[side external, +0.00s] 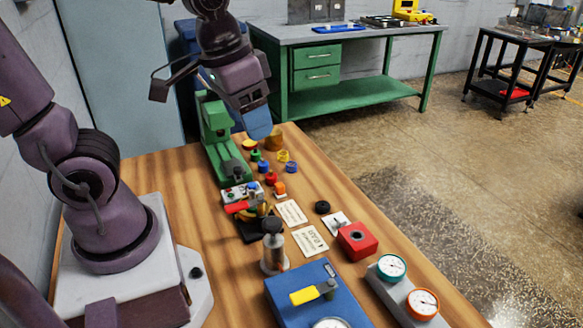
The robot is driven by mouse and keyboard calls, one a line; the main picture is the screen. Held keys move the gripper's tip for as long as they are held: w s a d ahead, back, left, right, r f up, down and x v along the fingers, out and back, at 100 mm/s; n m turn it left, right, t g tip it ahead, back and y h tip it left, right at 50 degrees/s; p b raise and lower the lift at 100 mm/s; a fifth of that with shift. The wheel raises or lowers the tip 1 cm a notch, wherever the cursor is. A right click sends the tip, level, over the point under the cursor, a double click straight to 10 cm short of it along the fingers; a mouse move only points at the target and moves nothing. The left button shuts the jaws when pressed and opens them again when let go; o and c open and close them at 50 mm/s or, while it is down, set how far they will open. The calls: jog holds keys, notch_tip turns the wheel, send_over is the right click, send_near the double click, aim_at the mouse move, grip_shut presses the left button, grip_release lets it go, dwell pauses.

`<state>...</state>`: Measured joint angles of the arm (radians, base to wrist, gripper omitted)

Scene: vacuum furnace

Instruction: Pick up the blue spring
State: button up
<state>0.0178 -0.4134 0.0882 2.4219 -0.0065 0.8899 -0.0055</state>
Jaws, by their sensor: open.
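Two small blue pieces stand on the wooden table among other coloured parts. One blue piece (291,167) is at the right of the cluster, just in front of a yellow ring-like piece (283,156). The other blue piece (263,167) is to its left, between a green and a red piece. Both are too small to tell for certain which is the blue spring. My gripper (258,130) points down above the back of the cluster, behind both blue pieces in the picture. It is open, and nothing shows between its blue fingers, though the gap is hard to see.
A green machine (215,135) stands close at the gripper's left. Nearer are a small control box (242,193), white cards (310,240), a red box (357,240), a glass cylinder (274,250), a blue box (315,297) and gauges (392,267). The table (355,205) has bare wood at right.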

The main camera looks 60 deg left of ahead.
jog(key=w+a+f+n+g, duration=0.3)
jog(key=w+a+f+n, duration=0.25)
jog(key=w+f, duration=0.25)
jog(key=n+t+y, duration=0.1)
jog(key=n+y, duration=0.4)
jog(key=n, duration=0.5)
send_near(292, 162)
notch_tip(292, 162, down, 3)
jog(key=shift+s+f+m, duration=0.15)
jog(key=shift+m, duration=0.1)
jog(key=shift+x, duration=2.65)
jog(key=shift+s+a, duration=0.1)
jog(key=c, duration=1)
